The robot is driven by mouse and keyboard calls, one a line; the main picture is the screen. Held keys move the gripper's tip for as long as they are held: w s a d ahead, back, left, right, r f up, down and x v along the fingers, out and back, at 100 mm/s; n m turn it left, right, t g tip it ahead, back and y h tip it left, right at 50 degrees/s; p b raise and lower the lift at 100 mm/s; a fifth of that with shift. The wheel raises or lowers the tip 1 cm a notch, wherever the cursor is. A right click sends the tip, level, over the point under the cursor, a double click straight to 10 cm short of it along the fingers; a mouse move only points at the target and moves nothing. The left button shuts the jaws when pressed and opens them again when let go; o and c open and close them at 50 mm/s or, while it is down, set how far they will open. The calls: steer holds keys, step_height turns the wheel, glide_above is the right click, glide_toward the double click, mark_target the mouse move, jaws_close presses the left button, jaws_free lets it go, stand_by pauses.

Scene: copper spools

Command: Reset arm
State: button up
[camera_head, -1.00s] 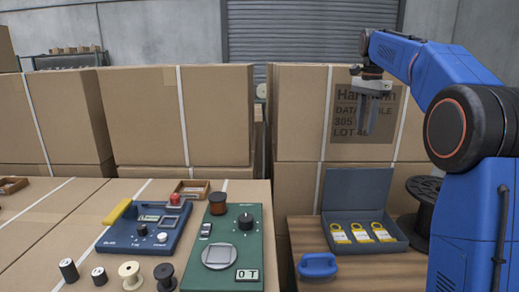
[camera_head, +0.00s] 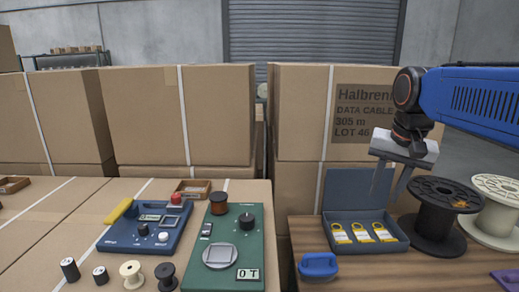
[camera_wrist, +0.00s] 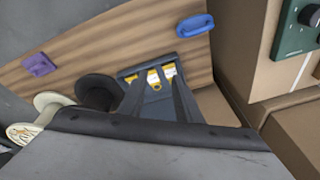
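My gripper (camera_head: 386,192) hangs empty above the open grey case at the right, its two fingers pointing down with a gap between them. In the wrist view, the dark fingers (camera_wrist: 156,92) reach toward the case with nothing between them. The grey case (camera_head: 396,238) holds several yellow-and-white tagged items (camera_head: 361,232). A black spool (camera_head: 434,218) stands right of the case, and a cream spool (camera_head: 497,212) stands farther right. A copper spool (camera_head: 219,204) sits on the green device (camera_head: 246,236) at the left.
A blue handled object (camera_head: 319,265) lies at the wooden table's front. A purple object (camera_wrist: 39,64) lies nearer the spools. A blue device (camera_head: 146,228) and several small spools (camera_head: 131,273) occupy the left table. Tall cardboard boxes (camera_head: 219,115) stand behind.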

steer(key=s+a+f+n+t, duration=0.1)
steer(key=s+f+n, duration=0.4)
steer(key=s+f, duration=1.2)
steer(key=shift+a+f+n+t, duration=0.2)
steer(key=shift+a+n+t, duration=0.1)
steer(key=shift+t, duration=0.1)
steer(key=shift+s, duration=0.1)
